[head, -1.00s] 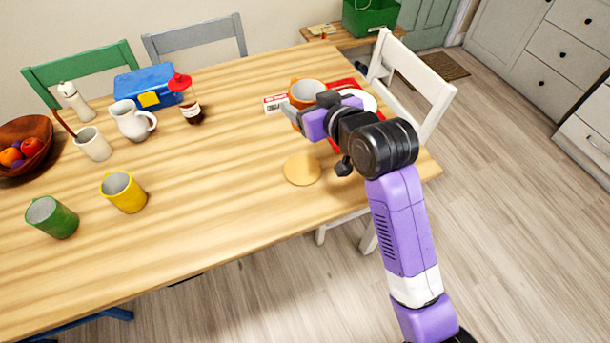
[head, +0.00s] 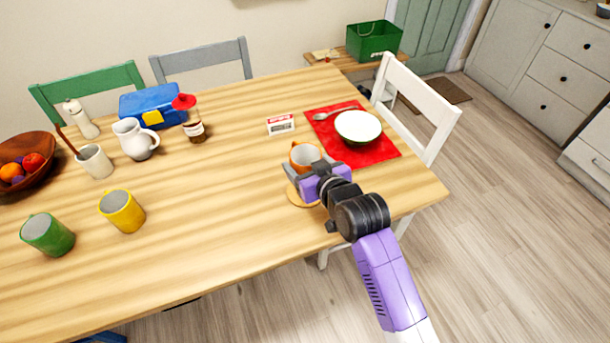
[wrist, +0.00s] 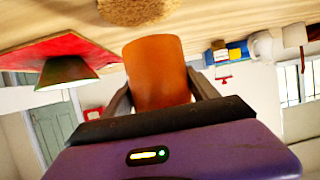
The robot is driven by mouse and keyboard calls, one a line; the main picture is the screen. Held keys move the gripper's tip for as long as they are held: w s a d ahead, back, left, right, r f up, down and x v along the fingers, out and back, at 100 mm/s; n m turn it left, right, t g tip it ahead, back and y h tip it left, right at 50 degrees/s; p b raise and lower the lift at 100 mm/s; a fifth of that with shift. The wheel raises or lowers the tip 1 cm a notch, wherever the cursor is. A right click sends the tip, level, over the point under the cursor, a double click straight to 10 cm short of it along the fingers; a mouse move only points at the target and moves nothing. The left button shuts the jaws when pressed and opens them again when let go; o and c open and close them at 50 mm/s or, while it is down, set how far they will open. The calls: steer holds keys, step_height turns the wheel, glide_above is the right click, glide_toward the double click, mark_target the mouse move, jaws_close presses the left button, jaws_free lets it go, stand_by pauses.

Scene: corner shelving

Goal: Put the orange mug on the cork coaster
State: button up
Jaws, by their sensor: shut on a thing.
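My gripper (head: 304,172) is shut on the orange mug (head: 305,155), which looks upright. In the wrist view the mug (wrist: 157,72) sits between the two fingers. The round cork coaster (head: 297,197) lies on the table, partly hidden behind my gripper in the head view. The coaster also shows at the top edge of the wrist view (wrist: 137,9), where bare tabletop separates it from the mug. The mug appears held above the table close to the coaster; the exact height is hard to tell.
A red placemat (head: 378,150) with a white bowl (head: 358,126) and a spoon lies right of the mug. A small red-and-white box (head: 280,124) is behind it. A yellow mug (head: 122,211) and a green mug (head: 47,235) stand far left. Table left of the coaster is clear.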

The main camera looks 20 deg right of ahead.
steer(key=shift+f, duration=2.15)
steer(key=shift+f+b, duration=0.15)
steer(key=shift+b, duration=0.15)
steer(key=o, duration=1.7)
steer(key=v, duration=1.2)
